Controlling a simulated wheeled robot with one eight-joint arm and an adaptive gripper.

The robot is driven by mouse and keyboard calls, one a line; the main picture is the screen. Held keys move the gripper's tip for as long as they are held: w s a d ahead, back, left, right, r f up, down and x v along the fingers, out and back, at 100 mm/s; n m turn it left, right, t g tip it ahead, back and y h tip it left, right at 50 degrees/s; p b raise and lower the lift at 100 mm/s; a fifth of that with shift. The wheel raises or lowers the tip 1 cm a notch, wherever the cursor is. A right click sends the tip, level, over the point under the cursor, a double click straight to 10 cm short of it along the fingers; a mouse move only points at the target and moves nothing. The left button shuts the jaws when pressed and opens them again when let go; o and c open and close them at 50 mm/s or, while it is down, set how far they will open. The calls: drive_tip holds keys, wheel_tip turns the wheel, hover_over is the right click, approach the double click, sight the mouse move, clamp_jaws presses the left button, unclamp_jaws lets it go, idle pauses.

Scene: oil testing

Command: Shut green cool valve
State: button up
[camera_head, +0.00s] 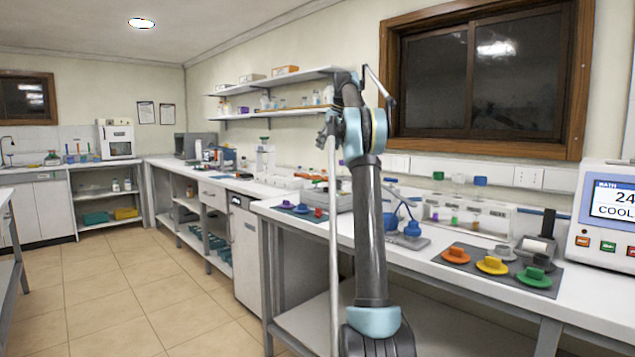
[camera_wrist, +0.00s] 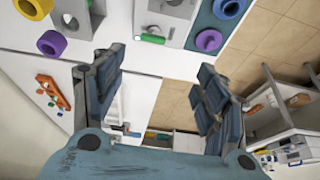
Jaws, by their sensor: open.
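My gripper (camera_wrist: 160,88) is open and empty in the wrist view, its two dark fingers wide apart. In the head view my arm rises in front of the bench and the fingers are not clear. A small green knob (camera_head: 438,175) sits at the wall above the bench, left of a grey one and a blue one (camera_head: 480,181); it may be the green cool valve, but I cannot tell. The bath unit (camera_head: 608,212) at the right shows "BATH 24 COOL".
A dark mat (camera_head: 470,268) on the near bench holds orange, yellow, grey and green (camera_head: 534,277) hat-shaped pieces. The tiled floor (camera_head: 130,300) at the left is free.

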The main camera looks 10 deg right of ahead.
drive_tip(key=w, duration=0.2)
approach(317, 182)
drive_tip(key=x, duration=0.8)
drive_tip(key=shift+w+d+r, duration=0.1)
drive_tip(key=shift+w+r, duration=0.05)
drive_tip(key=shift+w, duration=0.25)
drive_tip(key=c, duration=1)
